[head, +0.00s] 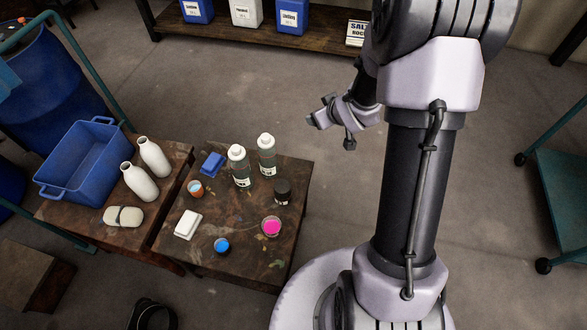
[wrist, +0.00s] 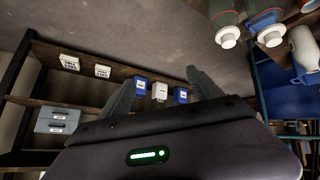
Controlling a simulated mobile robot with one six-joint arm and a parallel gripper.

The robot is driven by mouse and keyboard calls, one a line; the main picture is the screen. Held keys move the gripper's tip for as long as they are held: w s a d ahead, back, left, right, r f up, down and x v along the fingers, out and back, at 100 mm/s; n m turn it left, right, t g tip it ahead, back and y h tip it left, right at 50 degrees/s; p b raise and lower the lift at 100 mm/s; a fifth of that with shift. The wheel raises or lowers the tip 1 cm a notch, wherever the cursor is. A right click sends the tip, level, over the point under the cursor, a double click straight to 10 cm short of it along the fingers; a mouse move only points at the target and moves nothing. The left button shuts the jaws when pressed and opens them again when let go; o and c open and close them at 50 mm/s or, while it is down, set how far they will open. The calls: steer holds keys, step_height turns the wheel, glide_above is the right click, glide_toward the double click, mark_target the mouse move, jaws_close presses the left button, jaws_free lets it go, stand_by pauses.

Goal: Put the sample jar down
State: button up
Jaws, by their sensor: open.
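Several small containers stand on the low wooden table (head: 232,262). One is an open clear jar with pink contents (head: 271,227) near the right edge. Behind it stands a dark-lidded jar (head: 282,191). No label tells which is the sample jar. My gripper (head: 318,114) is open and empty, in the air beyond the table's far right corner. Its spread fingers also show in the wrist view (wrist: 161,84), with nothing between them.
Two white-capped bottles (head: 240,166), a blue block (head: 212,165) and a white block (head: 187,224) share the table. An adjoining table holds a blue crate (head: 77,163), two white bottles (head: 139,182) and a sponge-like pad (head: 123,216). A shelf (head: 225,32) with containers stands behind.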

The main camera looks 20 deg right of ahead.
steer(key=s+a+r+m+g, duration=0.1)
steer(key=s+a+r+m, duration=0.2)
steer(key=s+a+r, duration=0.35)
steer(key=s+a+r+m+g, duration=0.15)
steer(key=s+a+r, duration=0.25)
steer(key=s+r, duration=0.6)
steer(key=s+a+r+m+y, duration=0.2)
steer(key=s+a+r+y, duration=0.1)
steer(key=s+a, duration=0.6)
steer(key=shift+s+r, duration=0.75)
steer(key=shift+s, duration=0.25)
steer(key=shift+d, duration=0.1)
